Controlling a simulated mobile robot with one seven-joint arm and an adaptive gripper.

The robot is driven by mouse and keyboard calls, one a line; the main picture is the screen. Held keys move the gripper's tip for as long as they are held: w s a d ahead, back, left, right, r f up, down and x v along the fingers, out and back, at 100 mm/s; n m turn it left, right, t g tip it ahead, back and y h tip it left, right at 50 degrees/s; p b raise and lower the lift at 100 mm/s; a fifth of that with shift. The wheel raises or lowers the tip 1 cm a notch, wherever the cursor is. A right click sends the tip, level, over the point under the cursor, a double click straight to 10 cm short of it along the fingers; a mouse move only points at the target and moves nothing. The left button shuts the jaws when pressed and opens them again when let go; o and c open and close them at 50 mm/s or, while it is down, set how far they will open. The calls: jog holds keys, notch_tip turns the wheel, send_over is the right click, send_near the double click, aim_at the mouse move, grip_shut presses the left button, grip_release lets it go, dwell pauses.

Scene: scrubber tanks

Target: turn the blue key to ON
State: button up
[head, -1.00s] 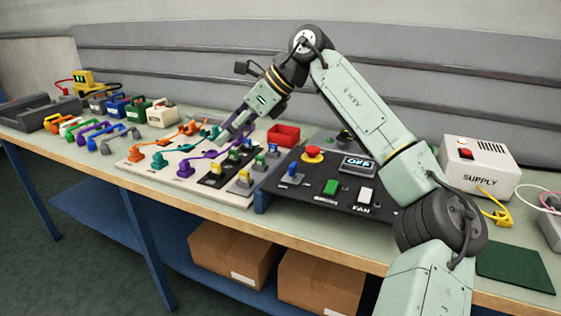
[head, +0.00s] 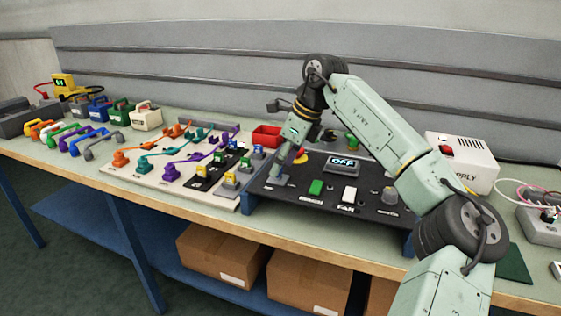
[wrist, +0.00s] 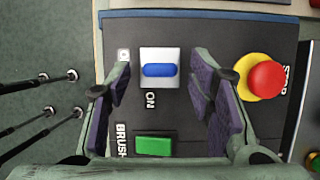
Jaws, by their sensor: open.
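In the wrist view the blue key (wrist: 160,70) sits on a pale square plate (wrist: 160,54) on the dark panel. Its handle lies crosswise in the picture. The word ON is beside the plate's lower edge; another label to its left is partly hidden by a finger. My gripper (wrist: 160,86) is open, with its two purple-padded fingers to the left and right of the key, apart from it. In the head view my gripper (head: 282,170) is low over the panel's left end and hides the key. The panel's display (head: 343,163) reads OFF.
A red stop button (wrist: 266,79) is right of the right finger. A green brush switch (wrist: 153,146) is below the key.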

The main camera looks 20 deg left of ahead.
jog(key=shift+a+f, duration=0.2)
jog(key=shift+f, duration=0.3)
grip_shut()
dwell(0.3)
